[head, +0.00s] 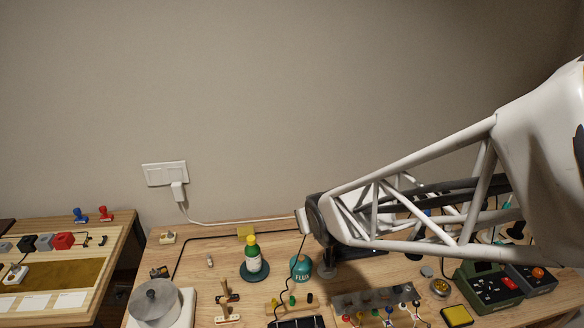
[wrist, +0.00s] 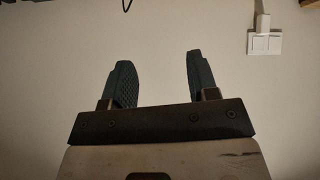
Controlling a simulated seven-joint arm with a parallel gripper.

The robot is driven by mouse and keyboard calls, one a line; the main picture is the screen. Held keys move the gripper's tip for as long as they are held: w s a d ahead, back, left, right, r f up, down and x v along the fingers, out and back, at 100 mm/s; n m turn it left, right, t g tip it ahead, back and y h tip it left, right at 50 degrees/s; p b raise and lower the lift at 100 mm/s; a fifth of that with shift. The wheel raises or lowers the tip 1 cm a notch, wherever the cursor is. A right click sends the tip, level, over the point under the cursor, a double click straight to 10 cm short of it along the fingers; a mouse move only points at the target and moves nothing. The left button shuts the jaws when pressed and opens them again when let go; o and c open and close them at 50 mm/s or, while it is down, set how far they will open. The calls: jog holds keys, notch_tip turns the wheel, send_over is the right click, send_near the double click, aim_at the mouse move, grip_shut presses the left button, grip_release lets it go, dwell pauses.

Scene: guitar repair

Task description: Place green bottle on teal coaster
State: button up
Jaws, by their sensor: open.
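The green bottle (head: 252,257), with a yellow cap and a pale label, stands upright in the head view, left of the middle of the bench. A dark teal round coaster (head: 258,277) shows under its base, and the bottle appears to rest on it. My gripper (wrist: 158,65) is open in the wrist view, with its two dark fingers apart and only bare wall between them. The bottle and coaster are not in the wrist view. In the head view my arm reaches in from the right, above the bench and right of the bottle; the fingers cannot be made out there.
A teal flux bottle (head: 301,268) stands just right of the green bottle. A round metal dish (head: 155,301) is at the left front. Small parts and a black cable lie around. A wall socket (head: 165,174) is behind the bench.

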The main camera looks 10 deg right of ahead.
jog(key=s+d+r+m+g, duration=0.1)
jog(key=s+r+g, duration=0.2)
jog(key=s, duration=0.7)
jog(key=s+d+r+m+g, duration=0.1)
jog(key=s+r+g, duration=0.3)
jog(key=s, duration=0.6)
jog(key=shift+s+d+r+h, duration=0.15)
jog(key=shift+s+d+h, duration=0.25)
jog(key=shift+d, duration=0.35)
